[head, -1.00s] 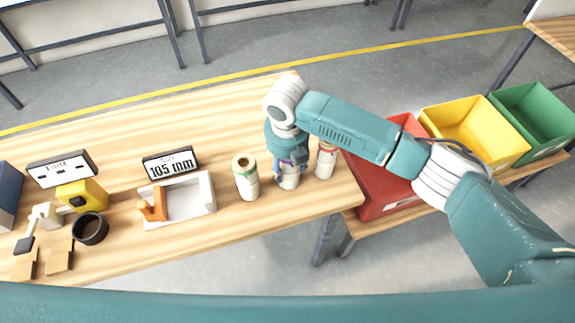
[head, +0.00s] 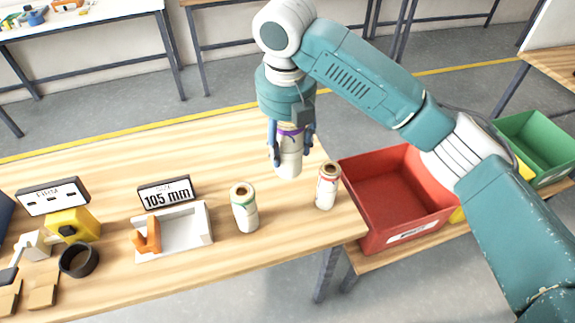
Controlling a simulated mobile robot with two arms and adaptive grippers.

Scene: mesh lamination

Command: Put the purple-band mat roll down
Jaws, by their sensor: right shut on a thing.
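My right gripper (head: 291,145) points down and is shut on the purple-band mat roll (head: 289,165). The roll is pale and upright, with its purple band showing between the fingers. Its upper part is partly hidden by the gripper. It appears held above the wooden table (head: 110,300), behind and between two other rolls, though the exact gap below it is hard to tell. A green-band roll (head: 245,210) stands upright to its left and nearer. A red-band roll (head: 327,188) stands upright to its right, near the table's right end. My left gripper is out of view.
A white tray (head: 205,225) with an orange piece (head: 148,236) sits left of the rolls, before a "105 mm" sign (head: 166,194). A yellow device (head: 75,226) and dark ring (head: 79,260) lie further left. A red bin (head: 400,195) stands right of the table.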

